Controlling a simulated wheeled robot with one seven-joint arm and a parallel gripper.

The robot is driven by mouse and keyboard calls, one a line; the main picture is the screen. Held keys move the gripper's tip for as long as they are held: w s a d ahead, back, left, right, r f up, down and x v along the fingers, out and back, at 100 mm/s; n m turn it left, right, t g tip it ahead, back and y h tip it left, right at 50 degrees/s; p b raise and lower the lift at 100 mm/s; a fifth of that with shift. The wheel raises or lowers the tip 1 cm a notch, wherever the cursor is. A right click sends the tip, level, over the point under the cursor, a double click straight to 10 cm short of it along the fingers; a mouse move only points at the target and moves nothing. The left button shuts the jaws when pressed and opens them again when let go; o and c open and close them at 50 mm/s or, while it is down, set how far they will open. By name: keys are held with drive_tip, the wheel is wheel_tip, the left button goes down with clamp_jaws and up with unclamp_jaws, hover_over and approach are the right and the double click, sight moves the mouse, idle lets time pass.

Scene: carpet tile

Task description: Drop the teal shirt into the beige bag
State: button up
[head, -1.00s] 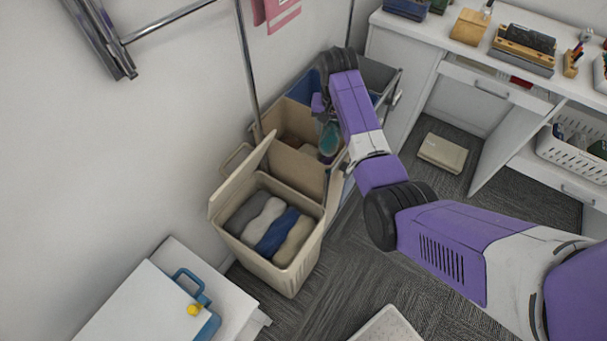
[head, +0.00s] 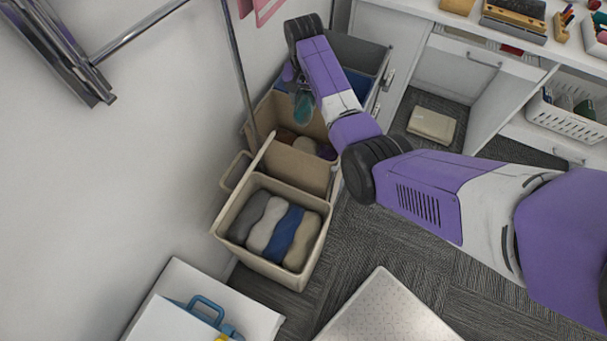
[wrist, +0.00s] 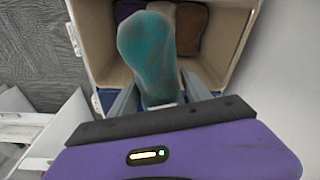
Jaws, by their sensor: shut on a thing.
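The teal shirt (head: 303,108) hangs as a rounded bundle from my gripper. In the wrist view, the teal shirt (wrist: 150,55) is pinched between the two grey fingers of my gripper (wrist: 160,97). In the head view the fingers are mostly hidden by my wrist. The beige bag (head: 290,172) is an open tan compartment in the middle of a row. In the wrist view, the beige bag (wrist: 222,77) lies beyond the shirt, with dark purple, brown and tan cloth at its bottom. The shirt appears to be above the bag's opening, not touching the cloth inside.
A thin metal pole (head: 237,70) rises close to the left. White cabinets stand right. The carpet (head: 345,235) is partly clear.

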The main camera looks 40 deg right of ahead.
sight(305, 94)
wheel_tip(305, 94, down, 4)
drive_tip(key=b, duration=0.3)
drive_tip(key=shift+f, duration=0.1)
drive_tip(key=o, duration=1.6)
drive_tip(key=r, duration=0.5)
drive_tip(key=a+r, duration=0.1)
drive_tip(key=r, duration=0.1)
drive_tip(key=shift+s+r+b, duration=0.4)
drive_tip(key=shift+w, duration=0.1)
